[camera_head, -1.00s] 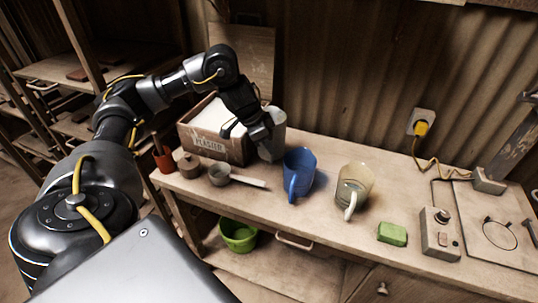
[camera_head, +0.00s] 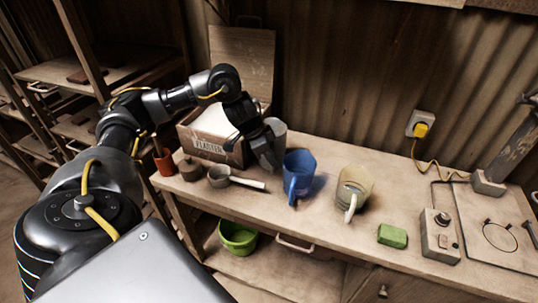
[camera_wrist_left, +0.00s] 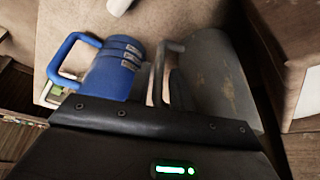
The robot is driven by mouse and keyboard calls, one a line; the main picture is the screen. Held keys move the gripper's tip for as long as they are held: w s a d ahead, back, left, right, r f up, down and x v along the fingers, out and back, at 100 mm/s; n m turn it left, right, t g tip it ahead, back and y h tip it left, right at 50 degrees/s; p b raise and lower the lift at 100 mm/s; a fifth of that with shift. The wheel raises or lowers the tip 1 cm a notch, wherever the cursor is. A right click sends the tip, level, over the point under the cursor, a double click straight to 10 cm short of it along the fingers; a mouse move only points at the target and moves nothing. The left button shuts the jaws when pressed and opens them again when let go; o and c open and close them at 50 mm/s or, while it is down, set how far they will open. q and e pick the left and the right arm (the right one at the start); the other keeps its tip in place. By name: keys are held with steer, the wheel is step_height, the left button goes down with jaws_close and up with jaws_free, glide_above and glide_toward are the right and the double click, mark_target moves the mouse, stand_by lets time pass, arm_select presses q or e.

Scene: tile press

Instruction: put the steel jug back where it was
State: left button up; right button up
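The steel jug (camera_head: 279,132) is a grey vessel at the back of the bench, between the plaster box and the blue jug. My left gripper (camera_head: 266,153) is in front of it and hides much of it. In the left wrist view the steel jug (camera_wrist_left: 222,75) is close beyond the gripper, its handle (camera_wrist_left: 159,72) running down toward the fingers. The gripper appears shut on the jug, though the fingertips are mostly hidden. Whether the jug's base touches the bench is hidden. My right gripper is not in view.
The blue jug (camera_head: 299,174) stands close on the right, also in the wrist view (camera_wrist_left: 110,70). A clear jug (camera_head: 354,187) and green block (camera_head: 392,236) are farther right.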

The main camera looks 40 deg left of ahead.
arm_select(q)
steer(key=shift+o, duration=0.7)
steer(key=p+v, duration=0.3)
steer(key=v, duration=0.9)
steer(key=shift+r, duration=0.15)
